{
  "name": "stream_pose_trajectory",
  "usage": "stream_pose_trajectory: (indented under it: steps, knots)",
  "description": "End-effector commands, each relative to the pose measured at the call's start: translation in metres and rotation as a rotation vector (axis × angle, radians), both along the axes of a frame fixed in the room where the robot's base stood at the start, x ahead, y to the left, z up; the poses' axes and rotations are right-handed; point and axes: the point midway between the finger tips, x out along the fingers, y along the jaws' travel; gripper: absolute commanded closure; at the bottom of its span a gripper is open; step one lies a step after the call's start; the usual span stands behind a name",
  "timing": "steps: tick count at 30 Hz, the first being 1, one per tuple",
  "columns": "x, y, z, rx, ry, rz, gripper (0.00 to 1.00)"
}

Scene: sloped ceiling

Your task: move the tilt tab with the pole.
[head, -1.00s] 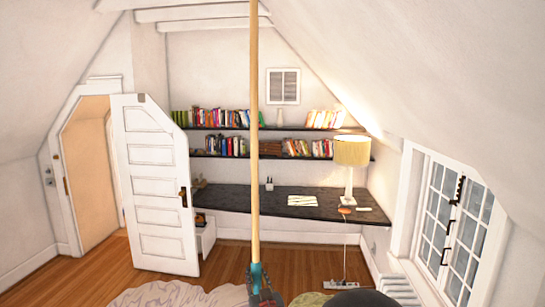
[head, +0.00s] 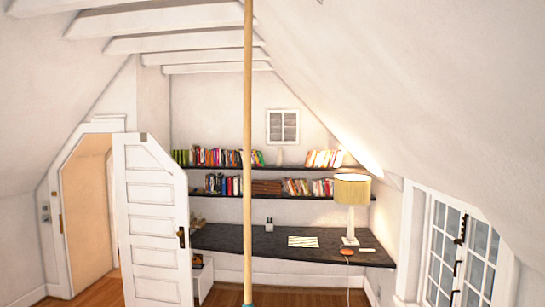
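The pole (head: 248,150) is a long, plain wooden stick. It stands almost upright in the middle of the head view, very near the camera, and its top runs out of the frame. A thin teal piece shows at its foot on the bottom edge. My gripper is below the frame, so its hold on the pole is hidden. I cannot make out the tilt tab for sure. A small dark thing (head: 319,1) is cut off by the top edge against the sloped ceiling; I cannot tell what it is. The pole stands apart from it in the picture.
White beams (head: 165,45) cross the ceiling above. A slatted vent (head: 283,126) is on the far wall over bookshelves (head: 300,168). A desk (head: 225,240) bears a lamp (head: 352,190). An open door (head: 150,220) is left, a window (head: 462,250) right.

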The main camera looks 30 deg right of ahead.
Motion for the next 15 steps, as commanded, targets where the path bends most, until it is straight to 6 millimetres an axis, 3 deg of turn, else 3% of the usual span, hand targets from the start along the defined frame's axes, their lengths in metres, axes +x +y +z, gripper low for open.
stream_pose_trajectory:
  steps: [15]
  knots:
    - [0.0008,0.0013,-0.0011,-0.002,-0.006,0.001,1.00]
